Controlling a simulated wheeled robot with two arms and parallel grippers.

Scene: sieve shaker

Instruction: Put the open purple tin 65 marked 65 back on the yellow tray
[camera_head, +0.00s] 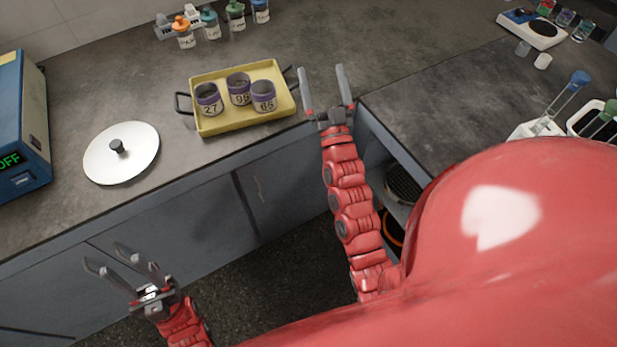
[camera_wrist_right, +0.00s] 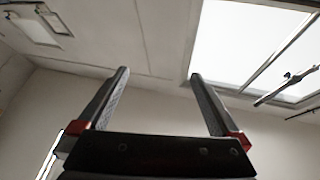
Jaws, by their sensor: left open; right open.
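The purple tin 65 (camera_head: 264,97) stands upright and open on the yellow tray (camera_head: 214,127), at its right side. Two more open purple-banded tins, 27 (camera_head: 208,100) and one that seems marked 95 or 98 (camera_head: 238,90), stand beside it on the tray. My right gripper (camera_head: 325,82) is open and empty, just right of the tray and apart from tin 65. In the right wrist view its open fingers (camera_wrist_right: 158,90) have nothing between them. My left gripper (camera_head: 122,258) is open and empty, low at the left in front of the cabinet.
A round white lid (camera_head: 138,160) with a black knob lies left of the tray. A blue device (camera_head: 22,125) stands at the far left. Several small bottles (camera_head: 210,22) stand at the back. A balance (camera_head: 535,30) and tube racks are at right. Bare counter lies behind the tray.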

